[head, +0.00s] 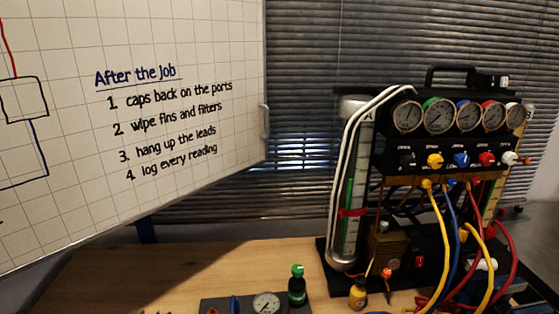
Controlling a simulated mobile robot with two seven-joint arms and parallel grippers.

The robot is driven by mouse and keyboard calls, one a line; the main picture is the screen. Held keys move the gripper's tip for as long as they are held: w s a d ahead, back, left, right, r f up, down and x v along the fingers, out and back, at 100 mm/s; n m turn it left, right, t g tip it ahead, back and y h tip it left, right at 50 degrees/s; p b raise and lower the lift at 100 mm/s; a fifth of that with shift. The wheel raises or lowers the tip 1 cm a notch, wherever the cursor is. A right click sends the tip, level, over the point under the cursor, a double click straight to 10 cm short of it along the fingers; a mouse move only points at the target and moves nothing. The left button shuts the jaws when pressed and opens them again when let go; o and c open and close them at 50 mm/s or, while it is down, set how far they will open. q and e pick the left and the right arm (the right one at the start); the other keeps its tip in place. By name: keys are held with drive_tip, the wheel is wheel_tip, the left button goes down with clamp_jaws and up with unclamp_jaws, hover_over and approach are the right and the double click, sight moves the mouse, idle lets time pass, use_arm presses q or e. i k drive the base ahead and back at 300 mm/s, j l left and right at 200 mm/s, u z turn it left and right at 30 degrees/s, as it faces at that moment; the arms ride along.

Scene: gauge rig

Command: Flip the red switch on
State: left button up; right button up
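A small red switch (419,262) shows low on the front of the black gauge rig (440,150), at the right of the head view. It is too small to tell which way it is set. A red knob (486,159) sits higher on the same rig, in a row of coloured knobs. Neither of my grippers is in view.
Yellow, blue and red hoses hang down the rig's front right. A small yellow bottle (358,294) and a green-capped bottle (297,285) stand on the wooden table (190,265). A dark panel with a gauge (266,303) is cut off below. A whiteboard (130,110) fills the left.

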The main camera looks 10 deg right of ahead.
sight(418, 262)
drive_tip(key=l+z, duration=0.1)
drive_tip(key=z, duration=0.3)
drive_tip(key=l+z, duration=0.1)
drive_tip(key=z, duration=0.25)
drive_tip(key=l+z, duration=0.15)
drive_tip(key=z, duration=0.25)
